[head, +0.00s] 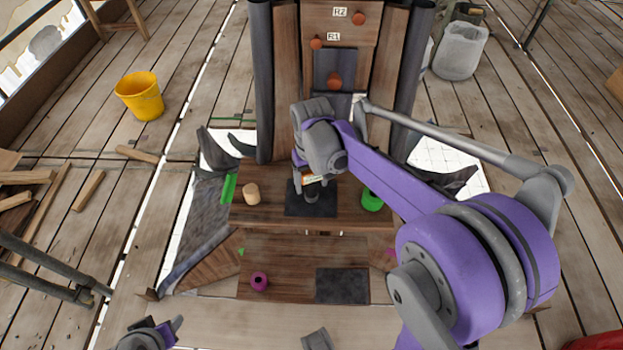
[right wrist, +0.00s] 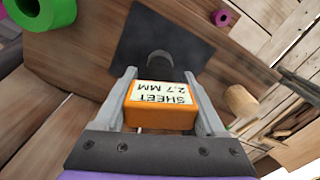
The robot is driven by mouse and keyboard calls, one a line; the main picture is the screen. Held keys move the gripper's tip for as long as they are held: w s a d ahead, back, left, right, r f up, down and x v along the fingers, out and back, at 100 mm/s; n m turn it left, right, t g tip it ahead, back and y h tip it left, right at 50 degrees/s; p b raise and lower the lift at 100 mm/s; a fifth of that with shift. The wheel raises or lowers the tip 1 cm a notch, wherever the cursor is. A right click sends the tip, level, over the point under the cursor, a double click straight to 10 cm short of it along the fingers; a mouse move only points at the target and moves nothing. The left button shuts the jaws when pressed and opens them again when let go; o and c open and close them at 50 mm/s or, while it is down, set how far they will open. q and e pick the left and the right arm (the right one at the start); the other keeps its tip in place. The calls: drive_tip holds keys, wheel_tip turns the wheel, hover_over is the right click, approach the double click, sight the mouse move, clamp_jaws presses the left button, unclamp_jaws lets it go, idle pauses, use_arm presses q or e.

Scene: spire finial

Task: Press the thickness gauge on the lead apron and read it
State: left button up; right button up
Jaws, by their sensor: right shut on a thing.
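My right gripper (head: 312,185) is shut on an orange thickness gauge (right wrist: 160,118), held between its two grey fingers (right wrist: 162,103). The gauge's pale label faces the wrist camera and reads "SHEET 2.7 MM", upside down in that view. Its dark round foot points down at a dark grey square sheet (right wrist: 185,35), seemingly the lead apron, which also shows on the wooden ledge in the head view (head: 297,208). The foot appears to meet the sheet, but the contact is hard to see. My left gripper (head: 172,328) is partly visible at the bottom left, away from the ledge.
A green ring (head: 371,201) and a wooden cylinder (head: 251,194) flank the sheet. A magenta ring (head: 259,281) and a second dark square (head: 342,286) lie on the lower step. Wooden uprights with orange knobs (head: 334,81) rise behind. A yellow bucket (head: 140,96) stands left.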

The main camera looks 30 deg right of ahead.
drive_tip(key=o, duration=1.5)
wheel_tip(320, 180, up, 11)
drive_tip(key=shift+f+p, duration=0.1)
drive_tip(key=shift+p, duration=0.4)
drive_tip(key=shift+s, duration=0.1)
